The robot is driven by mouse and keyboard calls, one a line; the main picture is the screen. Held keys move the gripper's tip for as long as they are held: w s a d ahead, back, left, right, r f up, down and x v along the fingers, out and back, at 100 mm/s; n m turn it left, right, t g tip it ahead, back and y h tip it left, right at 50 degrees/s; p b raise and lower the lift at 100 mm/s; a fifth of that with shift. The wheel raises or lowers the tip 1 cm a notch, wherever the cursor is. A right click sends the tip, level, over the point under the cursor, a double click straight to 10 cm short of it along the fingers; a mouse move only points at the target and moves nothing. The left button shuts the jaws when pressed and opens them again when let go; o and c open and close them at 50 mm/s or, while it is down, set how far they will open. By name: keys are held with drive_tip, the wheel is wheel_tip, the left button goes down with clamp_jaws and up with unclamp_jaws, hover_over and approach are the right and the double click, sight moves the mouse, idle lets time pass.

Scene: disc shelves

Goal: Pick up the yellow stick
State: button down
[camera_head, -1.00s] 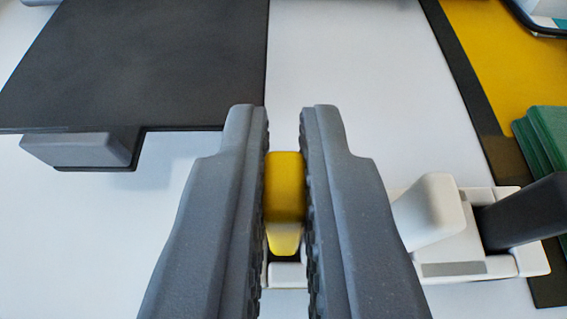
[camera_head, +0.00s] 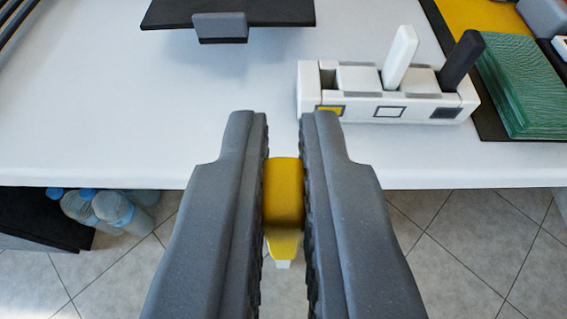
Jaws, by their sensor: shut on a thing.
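My gripper (camera_head: 283,150) is shut on the yellow stick (camera_head: 284,195), which sits between the two grey fingers. The stick is clear of its holder and hangs in front of the table edge, over the floor. The white holder (camera_head: 352,111) stands on the table ahead and to the right. Its left slot, marked with a yellow label, is empty. A white stick (camera_head: 400,58) and a black stick (camera_head: 462,60) stand tilted in the other slots. The fingers hide part of the yellow stick.
The white table (camera_head: 150,130) has free room on the left. A dark panel with a grey block (camera_head: 220,28) is at the back. A green stack (camera_head: 522,85) lies on a dark mat at right. Bottles (camera_head: 115,208) stand below the table at left.

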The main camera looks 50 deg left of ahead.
drive_tip(key=shift+s+d+r, duration=0.1)
drive_tip(key=shift+s+d, duration=0.25)
drive_tip(key=shift+s, duration=0.05)
drive_tip(key=b, duration=0.4)
drive_tip(key=shift+s+d, duration=0.25)
drive_tip(key=s+d+b, duration=0.1)
drive_tip(key=b, duration=0.3)
drive_tip(key=shift+s+r, duration=0.1)
drive_tip(key=shift+s, duration=0.1)
